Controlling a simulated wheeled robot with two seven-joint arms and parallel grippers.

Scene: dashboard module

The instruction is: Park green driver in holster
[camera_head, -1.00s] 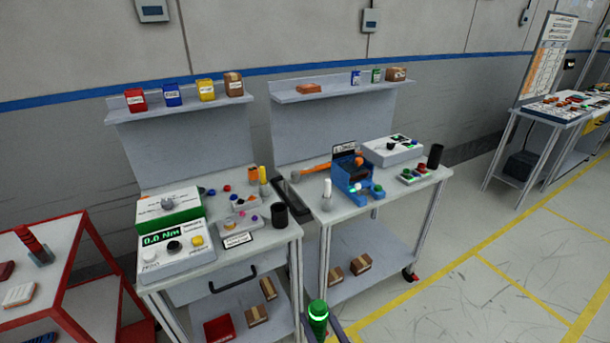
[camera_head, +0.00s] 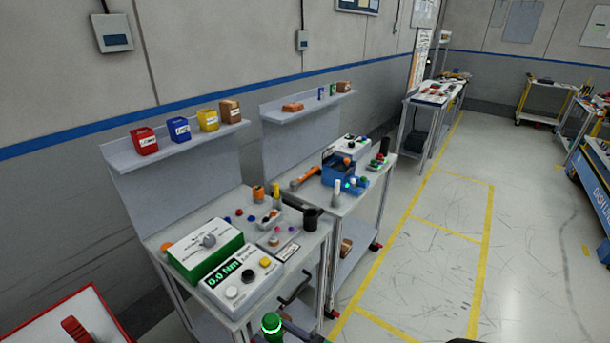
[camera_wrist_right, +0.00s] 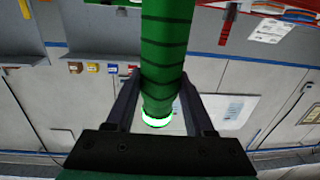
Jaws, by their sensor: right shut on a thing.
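My right gripper (camera_wrist_right: 158,80) is shut on the driver's ribbed green body, which also fills the middle of the right wrist view (camera_wrist_right: 163,45). A black open cup (camera_head: 312,218) stands at the right edge of the near bench top. It may be the holster, but I cannot tell for sure. The driver is apart from it, nearer to me. My left gripper is not in view.
The near bench holds a green and white box (camera_head: 207,246) and a torque readout box (camera_head: 240,283). The second bench behind it carries a blue fixture (camera_head: 343,172). A red-edged table (camera_head: 92,322) stands at lower left. The floor at right is open.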

